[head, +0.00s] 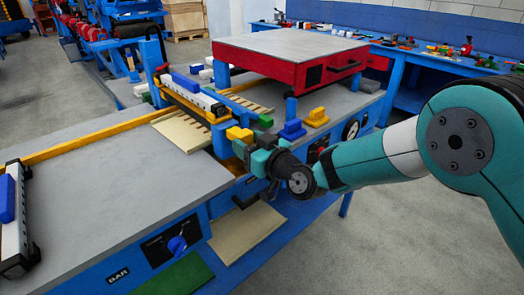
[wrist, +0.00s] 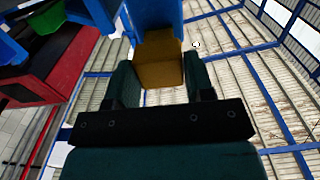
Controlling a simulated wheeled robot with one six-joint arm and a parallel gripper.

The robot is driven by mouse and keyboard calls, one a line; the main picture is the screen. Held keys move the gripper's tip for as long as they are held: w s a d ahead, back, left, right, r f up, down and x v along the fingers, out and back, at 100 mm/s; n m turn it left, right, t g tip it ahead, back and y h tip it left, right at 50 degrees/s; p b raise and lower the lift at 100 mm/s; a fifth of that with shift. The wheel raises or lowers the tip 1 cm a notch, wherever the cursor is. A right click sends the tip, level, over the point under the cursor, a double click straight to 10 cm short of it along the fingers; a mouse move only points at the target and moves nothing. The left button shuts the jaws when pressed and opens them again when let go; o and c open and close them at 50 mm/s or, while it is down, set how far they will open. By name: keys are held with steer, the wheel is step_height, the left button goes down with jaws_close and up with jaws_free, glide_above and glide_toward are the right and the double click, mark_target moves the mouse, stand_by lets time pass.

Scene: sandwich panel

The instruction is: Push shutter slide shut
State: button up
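My gripper (head: 244,144) is at the machine's front edge, right against a yellow block (head: 240,133) beside a blue post. In the wrist view the yellow block (wrist: 160,75) lies between my two fingers, which seem to touch both its sides, with a blue part above it. My gripper is shut on this block. No label marks the shutter slide, and I cannot tell if this block is its handle. A blue knob piece (head: 292,130) and a yellow knob piece (head: 317,117) stand on the grey top to the right. The slide's track is hidden or too small to tell.
A red press housing (head: 290,75) with a dark handle stands behind. A white-and-yellow crossbar (head: 190,98) spans the table left of my gripper. The front-right floor is clear.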

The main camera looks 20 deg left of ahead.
steer(key=o, duration=0.4)
steer(key=shift+d, duration=0.1)
steer(key=b+v, duration=0.1)
steer(key=v, duration=0.1)
steer(key=b+v, duration=0.2)
steer(key=shift+f, duration=0.2)
steer(key=b, duration=0.4)
glide_toward(248, 143)
steer(key=shift+a+r, duration=0.1)
steer(key=shift+a, duration=0.15)
